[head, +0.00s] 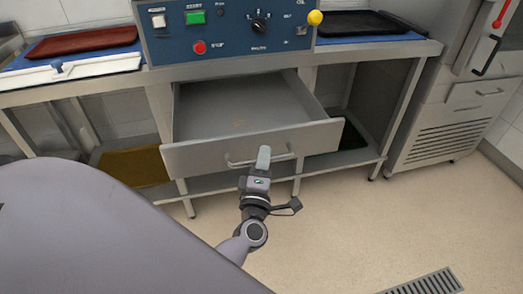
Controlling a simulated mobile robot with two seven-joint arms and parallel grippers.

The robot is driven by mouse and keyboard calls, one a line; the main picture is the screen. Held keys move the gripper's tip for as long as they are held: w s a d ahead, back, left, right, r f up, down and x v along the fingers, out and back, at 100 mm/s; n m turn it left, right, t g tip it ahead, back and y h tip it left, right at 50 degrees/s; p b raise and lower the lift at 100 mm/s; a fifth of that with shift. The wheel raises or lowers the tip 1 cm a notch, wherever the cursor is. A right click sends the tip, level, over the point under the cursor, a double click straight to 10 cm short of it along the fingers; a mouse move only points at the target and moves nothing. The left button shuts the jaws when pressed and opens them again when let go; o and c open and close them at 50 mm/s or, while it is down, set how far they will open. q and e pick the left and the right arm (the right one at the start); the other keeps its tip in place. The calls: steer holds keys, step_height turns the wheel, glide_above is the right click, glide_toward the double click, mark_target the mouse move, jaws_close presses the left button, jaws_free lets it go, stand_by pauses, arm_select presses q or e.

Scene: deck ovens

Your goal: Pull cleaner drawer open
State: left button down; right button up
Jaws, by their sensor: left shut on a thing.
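The grey metal drawer (200,160) under the blue control panel is pulled well out, and its inside is visible and looks empty. A bar handle (238,163) runs across the middle of its front. My left gripper (263,158) is at the right part of this handle, shut on it, with its fingers covering that part of the bar. My right gripper is not in the head view.
The blue control panel (230,45) with buttons and a dial sits above the drawer. Red (75,40) and black (365,22) trays lie on the counter to either side. A grey cabinet (445,115) stands at right. The floor before it is clear, with a grate (430,283).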

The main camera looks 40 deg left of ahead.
arm_select(q)
steer(key=shift+d, duration=0.15)
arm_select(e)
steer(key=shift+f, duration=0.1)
arm_select(q)
steer(key=c, duration=1.1)
jaws_free()
steer(key=shift+s, duration=0.1)
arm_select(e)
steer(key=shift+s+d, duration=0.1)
arm_select(q)
steer(key=shift+s+f, duration=0.1)
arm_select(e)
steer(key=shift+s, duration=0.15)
